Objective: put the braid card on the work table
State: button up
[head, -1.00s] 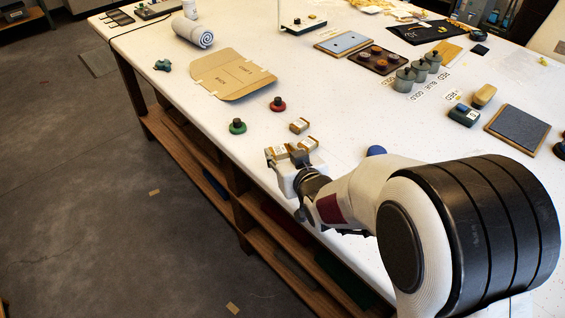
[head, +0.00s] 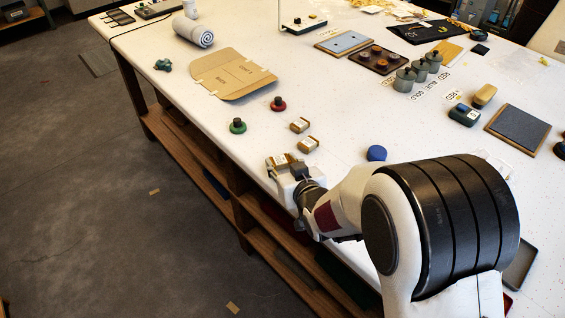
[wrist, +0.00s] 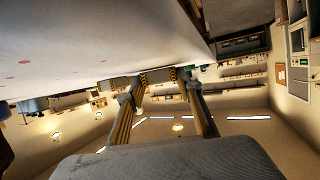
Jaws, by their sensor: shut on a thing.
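My gripper (head: 280,165) is at the near-left edge of the work table (head: 340,115), shut on a small tan piece (head: 281,159), which I take as the braid card. The fingers hide part of it. In the wrist view my gripper (wrist: 157,78) shows its two fingers closing on the piece (wrist: 155,76), with the white table top above left. Two similar tan cards with white labels, one farther (head: 300,125) and one nearer (head: 308,144), lie on the table just beyond my gripper. I cannot tell whether the held piece touches the table.
A green-based knob (head: 237,126) and a red-based knob (head: 278,104) stand beyond the cards. A blue round thing (head: 376,153) lies right of my gripper, near my arm. A cardboard sheet (head: 232,76) lies farther left. The table's near edge drops to shelves below.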

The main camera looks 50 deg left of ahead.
jog(key=shift+f, duration=0.15)
jog(key=o, duration=0.9)
jog(key=shift+s+d+r, duration=0.1)
jog(key=shift+d+r, duration=0.15)
jog(key=shift+r, duration=0.05)
jog(key=shift+v, duration=5.65)
